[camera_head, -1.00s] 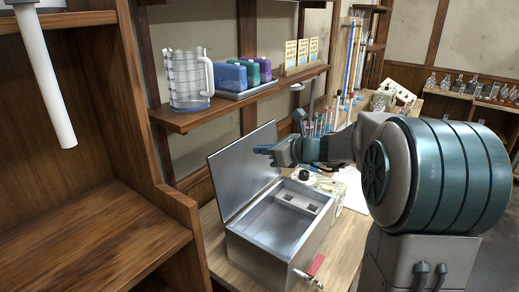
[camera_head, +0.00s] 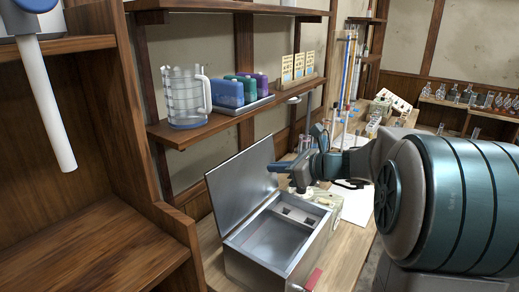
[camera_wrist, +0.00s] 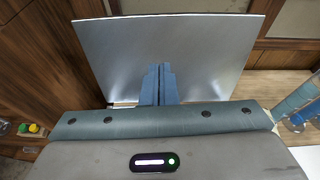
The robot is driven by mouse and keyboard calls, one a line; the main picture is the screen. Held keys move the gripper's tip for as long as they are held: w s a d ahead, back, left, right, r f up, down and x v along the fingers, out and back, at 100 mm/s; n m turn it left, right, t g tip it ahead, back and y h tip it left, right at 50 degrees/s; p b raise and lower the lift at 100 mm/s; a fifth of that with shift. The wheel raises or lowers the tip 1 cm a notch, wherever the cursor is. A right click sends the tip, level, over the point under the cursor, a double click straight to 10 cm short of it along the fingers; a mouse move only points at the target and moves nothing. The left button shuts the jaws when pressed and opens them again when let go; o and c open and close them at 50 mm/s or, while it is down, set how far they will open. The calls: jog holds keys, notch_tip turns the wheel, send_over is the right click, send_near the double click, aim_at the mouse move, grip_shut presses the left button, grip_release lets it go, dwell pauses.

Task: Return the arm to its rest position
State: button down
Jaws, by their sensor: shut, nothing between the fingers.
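My gripper (camera_head: 272,167) is shut and empty. In the head view it hangs above the open metal box (camera_head: 262,265), close to the raised lid (camera_head: 240,184); I cannot tell whether it touches the lid. In the wrist view the two blue fingers (camera_wrist: 158,84) are pressed together in front of the lid's grey metal sheet (camera_wrist: 210,55). My arm reaches in from the right of the head view.
Glassware stands behind my gripper. A wooden cabinet (camera_head: 95,230) is at left. A red handle (camera_head: 313,279) sticks out at the box's front.

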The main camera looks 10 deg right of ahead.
jog(key=s+a+f+n+g+h, duration=0.2)
jog(key=s+a+f+n+g, duration=0.15)
jog(key=s+a+n, duration=0.45)
jog(key=s+d+f+n+g+h, duration=0.1)
jog(key=s+d+f+n+h, duration=0.1)
jog(key=s+n, duration=0.4)
jog(key=s+d+f+n+g+h, duration=0.1)
jog(key=s+d+f+n+h, duration=0.1)
jog(key=s+n, duration=0.4)
jog(key=s+d+f+n+g+h, duration=0.1)
jog(key=s+d+f+n+h, duration=0.2)
jog(key=s+n, duration=0.3)
jog(key=shift+s+h, duration=0.5)
jog(key=shift+h, duration=0.1)
